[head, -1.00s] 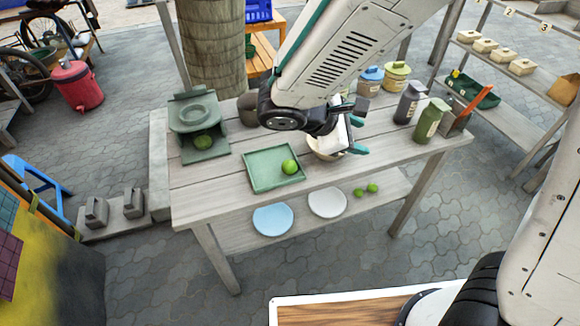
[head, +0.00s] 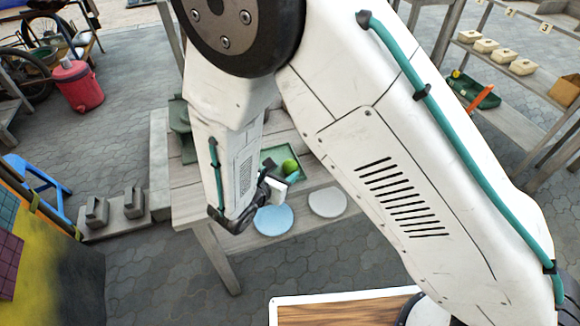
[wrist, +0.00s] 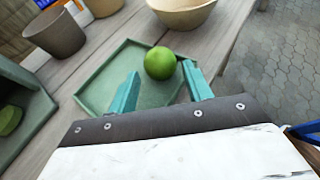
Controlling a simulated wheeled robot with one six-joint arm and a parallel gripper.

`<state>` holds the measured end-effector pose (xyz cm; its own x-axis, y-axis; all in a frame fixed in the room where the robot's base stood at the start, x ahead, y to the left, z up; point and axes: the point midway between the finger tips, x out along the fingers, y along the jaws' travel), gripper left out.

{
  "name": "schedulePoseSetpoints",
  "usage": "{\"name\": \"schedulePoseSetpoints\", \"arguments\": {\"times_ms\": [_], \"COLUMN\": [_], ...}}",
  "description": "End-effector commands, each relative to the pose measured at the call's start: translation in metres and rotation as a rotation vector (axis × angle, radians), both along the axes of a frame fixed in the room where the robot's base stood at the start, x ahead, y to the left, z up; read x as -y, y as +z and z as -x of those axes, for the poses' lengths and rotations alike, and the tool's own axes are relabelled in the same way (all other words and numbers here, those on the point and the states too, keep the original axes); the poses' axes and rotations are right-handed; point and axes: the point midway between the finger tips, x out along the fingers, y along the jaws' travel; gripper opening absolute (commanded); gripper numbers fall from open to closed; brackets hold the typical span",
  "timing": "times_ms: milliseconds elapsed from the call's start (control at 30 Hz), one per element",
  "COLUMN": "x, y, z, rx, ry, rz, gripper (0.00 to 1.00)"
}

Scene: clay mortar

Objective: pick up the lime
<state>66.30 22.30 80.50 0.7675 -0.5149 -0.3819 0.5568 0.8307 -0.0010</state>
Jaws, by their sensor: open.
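The round green lime (wrist: 160,62) sits on the green square tray (wrist: 113,68), near the tray's side closest to the bowl. In the head view the lime (head: 289,166) shows just beyond my gripper (head: 284,184). In the wrist view my gripper (wrist: 161,74) is open and empty, with teal fingers pointing at the lime. The lime appears between and slightly beyond the fingertips; I cannot tell if either touches it. My arm hides much of the tray in the head view.
A brown cup (wrist: 54,33) and a tan bowl (wrist: 182,14) stand beyond the tray.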

Motion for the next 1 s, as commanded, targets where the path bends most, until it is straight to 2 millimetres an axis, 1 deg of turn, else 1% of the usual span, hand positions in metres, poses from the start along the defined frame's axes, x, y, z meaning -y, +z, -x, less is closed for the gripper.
{"name": "schedulePoseSetpoints", "arguments": {"times_ms": [33,100,200,467,500,567,600,867,1000], "x": [0.006,0.01,0.015,0.015,0.015,0.015,0.015,0.015,0.015], "y": [-0.004,-0.008,-0.011,-0.012,-0.012,-0.011,-0.011,-0.011,-0.007], "z": [-0.007,-0.014,-0.021,-0.023,-0.023,-0.022,-0.022,-0.022,-0.023], "rx": [-0.001,-0.001,0.0,-0.001,-0.001,-0.001,-0.001,0.0,0.001], "ry": [-0.005,-0.004,-0.002,-0.001,-0.001,-0.001,-0.001,-0.001,-0.001], "rz": [0.002,0.0,-0.003,-0.003,-0.003,-0.003,-0.003,-0.002,-0.003], "gripper": [0.5,0.5,0.5,0.5,0.39,0.22,0.16,0.16,0.16]}}
